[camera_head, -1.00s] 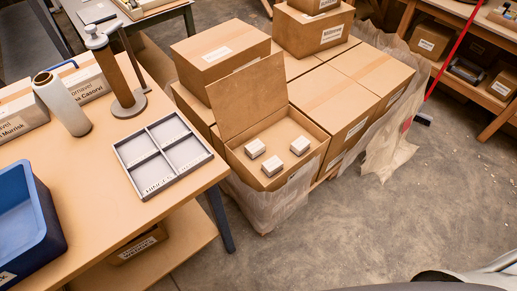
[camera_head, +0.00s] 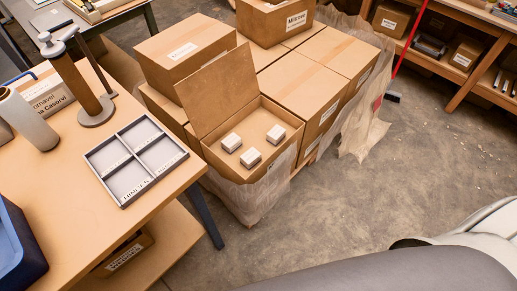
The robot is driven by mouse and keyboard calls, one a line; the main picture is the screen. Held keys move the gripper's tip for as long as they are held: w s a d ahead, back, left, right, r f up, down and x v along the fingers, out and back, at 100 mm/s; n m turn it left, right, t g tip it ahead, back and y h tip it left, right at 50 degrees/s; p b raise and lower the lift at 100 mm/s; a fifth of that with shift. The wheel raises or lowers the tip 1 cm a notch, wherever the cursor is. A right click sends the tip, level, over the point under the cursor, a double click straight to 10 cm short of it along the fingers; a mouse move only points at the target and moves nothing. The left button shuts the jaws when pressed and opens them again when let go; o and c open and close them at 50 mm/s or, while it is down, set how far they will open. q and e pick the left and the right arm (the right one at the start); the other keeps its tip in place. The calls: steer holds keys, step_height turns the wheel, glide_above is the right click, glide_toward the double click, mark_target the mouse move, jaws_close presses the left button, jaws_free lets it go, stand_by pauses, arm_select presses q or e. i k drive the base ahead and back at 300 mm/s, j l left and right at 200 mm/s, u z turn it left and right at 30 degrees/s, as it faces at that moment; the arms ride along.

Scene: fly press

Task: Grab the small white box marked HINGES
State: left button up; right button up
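Three small white-topped boxes sit apart inside an open cardboard carton (camera_head: 205,153): a left one (camera_head: 231,142), a front one (camera_head: 250,158) and a right one (camera_head: 275,134). Their markings are too small to read, so I cannot tell which is marked HINGES. The carton's flap (camera_head: 217,92) stands up at its back left. A grey tray (camera_head: 165,181) with four-way dividers lies on the workbench at the left, with lettering that appears to read HINGES on its front edge. Neither gripper is in view; only parts of my arm show at the lower right.
Closed cartons (camera_head: 306,83) stack behind and right of the open one, with plastic wrap (camera_head: 362,125) around them. On the workbench (camera_head: 75,215) stand a roll dispenser (camera_head: 85,85), a grey cylinder (camera_head: 28,120) and a blue bin (camera_head: 18,250).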

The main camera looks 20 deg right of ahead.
mark_target(251, 157)
steer(key=u, duration=2.15)
steer(key=z, duration=2.6)
steer(key=l+u, duration=0.1)
steer(key=u, duration=0.8)
steer(key=l+u, duration=0.35)
steer(key=l, duration=0.3)
steer(key=l+u, duration=0.35)
steer(key=l, duration=0.3)
steer(key=k+l+u, duration=0.1)
steer(key=l+u, duration=0.3)
steer(key=l, duration=0.2)
